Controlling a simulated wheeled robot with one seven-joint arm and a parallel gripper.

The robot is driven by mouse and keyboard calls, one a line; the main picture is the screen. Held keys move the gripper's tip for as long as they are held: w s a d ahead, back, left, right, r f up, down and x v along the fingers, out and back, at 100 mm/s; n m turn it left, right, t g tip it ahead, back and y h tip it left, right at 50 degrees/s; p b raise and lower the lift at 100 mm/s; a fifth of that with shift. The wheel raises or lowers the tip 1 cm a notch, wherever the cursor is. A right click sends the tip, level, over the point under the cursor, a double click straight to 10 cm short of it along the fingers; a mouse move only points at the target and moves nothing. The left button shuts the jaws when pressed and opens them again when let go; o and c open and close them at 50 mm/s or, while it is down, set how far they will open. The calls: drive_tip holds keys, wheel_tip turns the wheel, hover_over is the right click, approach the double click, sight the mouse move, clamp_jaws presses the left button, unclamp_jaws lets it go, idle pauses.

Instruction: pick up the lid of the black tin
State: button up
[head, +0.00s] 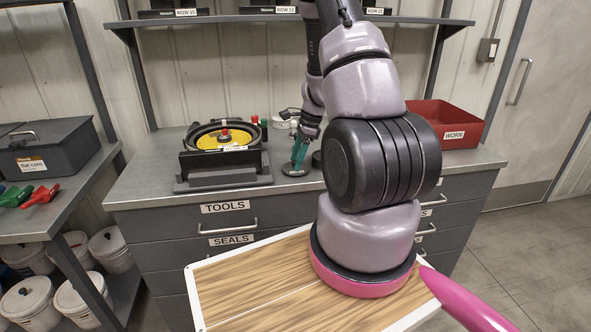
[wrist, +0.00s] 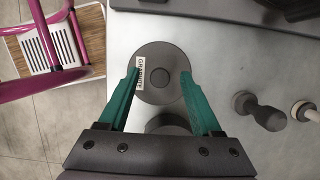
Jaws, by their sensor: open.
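A dark round lid with a small central knob and a white label reading like GRAPHITE (wrist: 160,92) lies below my gripper in the wrist view. It also shows as a low dark disc (head: 297,171) on the bench in the head view. My gripper (wrist: 160,74) has its teal fingers open on either side of the central knob, over the disc's edges. In the head view my gripper (head: 299,163) points down at the disc. Another dark round thing (wrist: 168,127), partly hidden by my gripper, is close by; I cannot tell whether it is the tin's body.
The seed meter with a yellow disc (head: 222,138) stands left on the grey bench. A red WORN bin (head: 447,120) stands right. A dark knobbed piece (wrist: 262,112) and a pale ring-topped one (wrist: 303,111) are right of the lid in the wrist view.

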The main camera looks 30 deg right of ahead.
clamp_jaws()
